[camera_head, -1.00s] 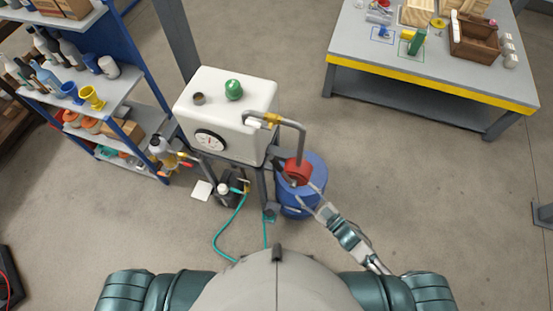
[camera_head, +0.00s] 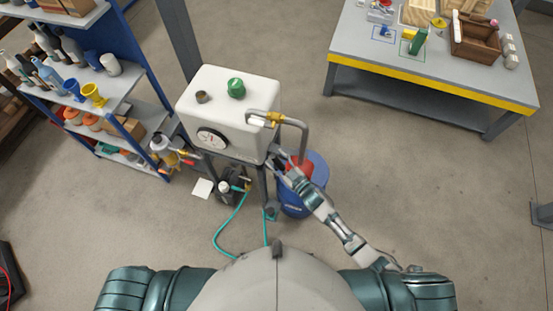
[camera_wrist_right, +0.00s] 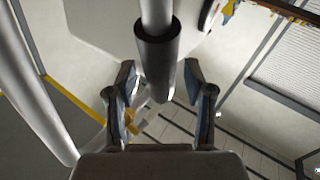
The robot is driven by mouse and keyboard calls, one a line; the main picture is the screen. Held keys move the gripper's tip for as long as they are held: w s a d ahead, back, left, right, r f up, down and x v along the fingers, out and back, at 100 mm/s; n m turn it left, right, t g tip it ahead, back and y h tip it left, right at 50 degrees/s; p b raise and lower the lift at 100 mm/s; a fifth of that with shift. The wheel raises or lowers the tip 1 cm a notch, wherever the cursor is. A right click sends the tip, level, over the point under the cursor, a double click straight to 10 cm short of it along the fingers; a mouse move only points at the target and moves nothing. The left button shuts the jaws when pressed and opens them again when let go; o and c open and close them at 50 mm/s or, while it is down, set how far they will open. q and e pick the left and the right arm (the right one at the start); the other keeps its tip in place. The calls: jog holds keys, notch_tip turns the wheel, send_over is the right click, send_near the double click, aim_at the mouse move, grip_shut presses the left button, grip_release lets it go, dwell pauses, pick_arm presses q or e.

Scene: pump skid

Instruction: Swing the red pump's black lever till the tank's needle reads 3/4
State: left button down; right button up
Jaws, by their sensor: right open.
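The red pump (camera_head: 303,164) sits on the blue drum (camera_head: 295,208) beside the white tank (camera_head: 228,90), partly covered by my right arm. The tank's round gauge (camera_head: 212,138) faces me; its needle is too small to read. My right gripper (camera_head: 280,162) is at the tank's lower right side by the pump. In the right wrist view the black lever grip (camera_wrist_right: 155,55) on a grey rod reaches down between the two spread fingers of my right gripper (camera_wrist_right: 162,85), with gaps on both sides. My left gripper is out of view.
A shelf rack (camera_head: 135,130) with bottles and cups stands at the left. A grey workbench (camera_head: 430,75) is at the upper right. A green hose (camera_head: 229,229) runs on the floor from the black unit (camera_head: 229,187) under the tank.

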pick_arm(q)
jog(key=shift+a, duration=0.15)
pick_arm(e)
jog(key=shift+w+a, duration=0.1)
jog(key=shift+a, duration=0.15)
jog(key=shift+d, duration=0.15)
grip_shut()
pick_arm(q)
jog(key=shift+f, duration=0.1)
pick_arm(e)
jog(key=shift+d, duration=0.1)
